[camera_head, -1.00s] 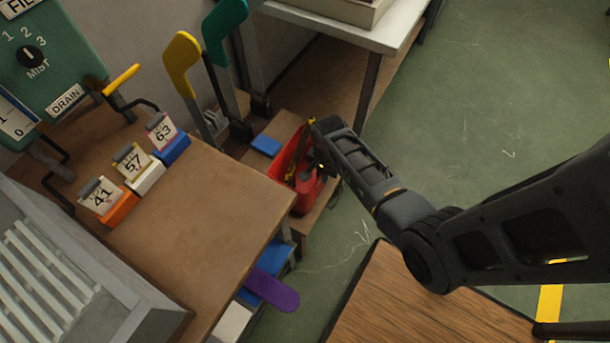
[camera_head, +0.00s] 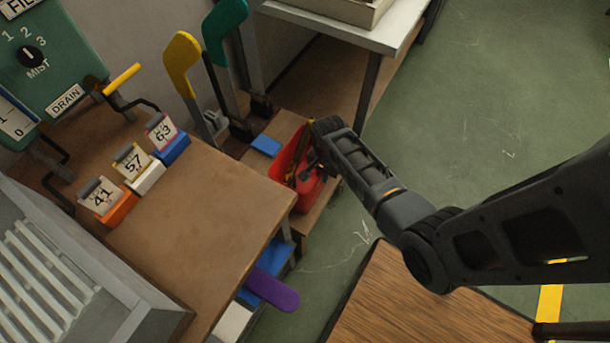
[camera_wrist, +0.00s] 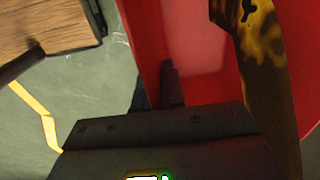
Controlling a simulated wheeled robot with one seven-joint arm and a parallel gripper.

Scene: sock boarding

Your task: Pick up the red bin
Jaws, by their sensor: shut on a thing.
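The red bin (camera_head: 306,193) stands on a low brown shelf or step beyond the brown worktable, partly hidden by the table and my arm. My gripper (camera_head: 312,165) reaches down to it from the right. In the wrist view the red bin (camera_wrist: 200,55) fills the middle and right, close to the camera. One dark finger (camera_wrist: 172,84) shows against its red wall. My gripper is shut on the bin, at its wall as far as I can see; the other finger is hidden. A mottled yellow and dark piece (camera_wrist: 262,60) stands in the bin.
A blue block (camera_head: 266,145) lies left of the bin. Yellow (camera_head: 182,62) and green (camera_head: 224,32) flat boards stand behind. The brown worktable (camera_head: 205,220) and a white-topped table (camera_head: 385,35) flank the bin.

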